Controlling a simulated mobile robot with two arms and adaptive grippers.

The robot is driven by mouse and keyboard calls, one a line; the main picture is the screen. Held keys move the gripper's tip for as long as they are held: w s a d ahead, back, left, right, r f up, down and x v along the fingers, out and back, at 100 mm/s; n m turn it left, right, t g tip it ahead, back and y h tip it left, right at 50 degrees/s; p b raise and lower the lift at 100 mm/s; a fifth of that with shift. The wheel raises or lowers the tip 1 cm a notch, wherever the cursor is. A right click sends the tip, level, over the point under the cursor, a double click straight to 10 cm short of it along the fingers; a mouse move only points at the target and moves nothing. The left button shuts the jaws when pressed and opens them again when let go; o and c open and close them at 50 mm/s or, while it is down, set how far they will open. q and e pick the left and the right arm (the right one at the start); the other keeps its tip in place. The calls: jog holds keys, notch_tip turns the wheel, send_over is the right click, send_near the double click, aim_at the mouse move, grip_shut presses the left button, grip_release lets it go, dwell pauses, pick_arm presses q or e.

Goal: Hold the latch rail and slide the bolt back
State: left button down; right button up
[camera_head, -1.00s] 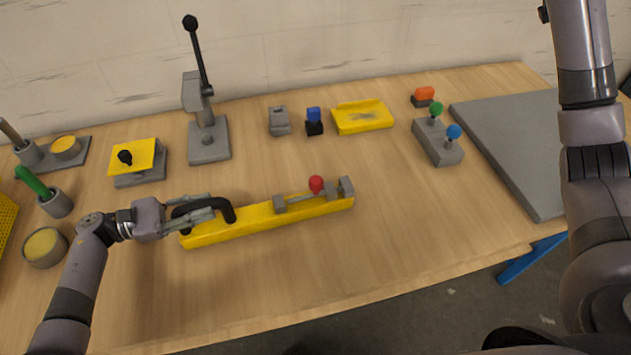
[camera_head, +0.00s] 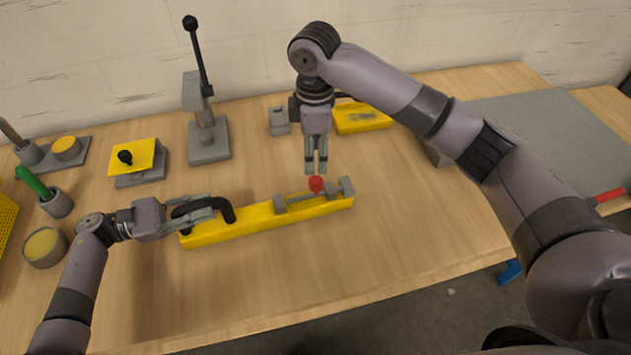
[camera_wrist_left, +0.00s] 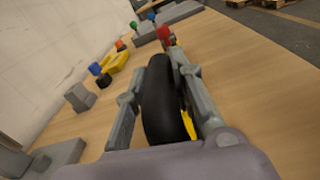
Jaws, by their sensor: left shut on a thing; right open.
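The yellow latch rail (camera_head: 255,219) lies on the table, with a black arched handle (camera_head: 228,208) at its left end. My left gripper (camera_head: 212,209) is shut on this handle; the left wrist view shows the black handle (camera_wrist_left: 160,100) between its fingers. The grey bolt (camera_head: 298,199) lies along the right part of the rail, between grey blocks, with a red knob (camera_head: 316,184) on top. The red knob also shows in the left wrist view (camera_wrist_left: 163,34). My right gripper (camera_head: 316,172) is open, pointing down just above and behind the red knob. I cannot tell whether it touches the knob.
A lever press (camera_head: 208,140), a yellow plate on a grey base (camera_head: 138,158) and a green-handled tool in a cup (camera_head: 35,184) stand behind and left. A yellow tray (camera_head: 361,120) is partly hidden by my right arm. The table in front of the rail is clear.

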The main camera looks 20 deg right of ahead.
aim_at(315, 180)
notch_tip(315, 180, down, 11)
jog(key=shift+r, duration=0.2)
jog(key=shift+c, duration=0.2)
grip_shut()
dwell(0.5)
